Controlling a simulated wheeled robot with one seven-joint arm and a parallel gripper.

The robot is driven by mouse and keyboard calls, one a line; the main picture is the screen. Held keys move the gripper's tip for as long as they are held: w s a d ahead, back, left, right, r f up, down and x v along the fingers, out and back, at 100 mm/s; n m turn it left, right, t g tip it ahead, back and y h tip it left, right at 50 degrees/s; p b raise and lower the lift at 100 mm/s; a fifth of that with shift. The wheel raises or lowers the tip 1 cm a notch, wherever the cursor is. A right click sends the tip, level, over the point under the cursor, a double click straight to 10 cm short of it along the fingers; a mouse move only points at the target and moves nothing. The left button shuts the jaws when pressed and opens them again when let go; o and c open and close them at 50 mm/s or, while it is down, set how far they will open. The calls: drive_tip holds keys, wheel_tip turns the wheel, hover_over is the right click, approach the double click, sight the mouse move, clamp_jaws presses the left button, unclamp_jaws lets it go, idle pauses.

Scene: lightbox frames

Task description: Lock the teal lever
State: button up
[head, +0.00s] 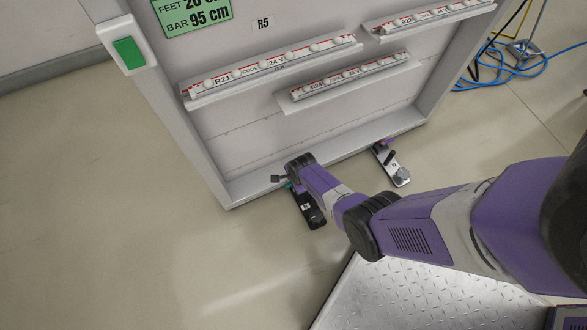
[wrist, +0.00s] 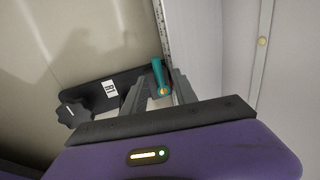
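The teal lever (wrist: 157,72) shows in the wrist view, standing at the end of a black foot plate (wrist: 125,80) beside the frame's edge. My gripper (wrist: 161,82) is open. Its two grey fingers lie to the left and right of the lever's lower part; I cannot tell whether either touches it. An orange-yellow spot shows at the lever's lower end. In the head view my gripper (head: 279,181) is low at the frame's bottom edge, and only a sliver of teal (head: 290,186) shows beside it, mostly hidden by my wrist.
The black foot (head: 309,210) bears a white label and a dark knob (wrist: 73,109). The large grey frame (head: 240,135) carries light bars. Blue cables (head: 500,68) lie at the upper right. Floor at left is clear.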

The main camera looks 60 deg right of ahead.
drive_tip(key=p+v, duration=0.4)
drive_tip(key=v, duration=0.3)
drive_tip(key=shift+p, duration=0.3)
idle(0.3)
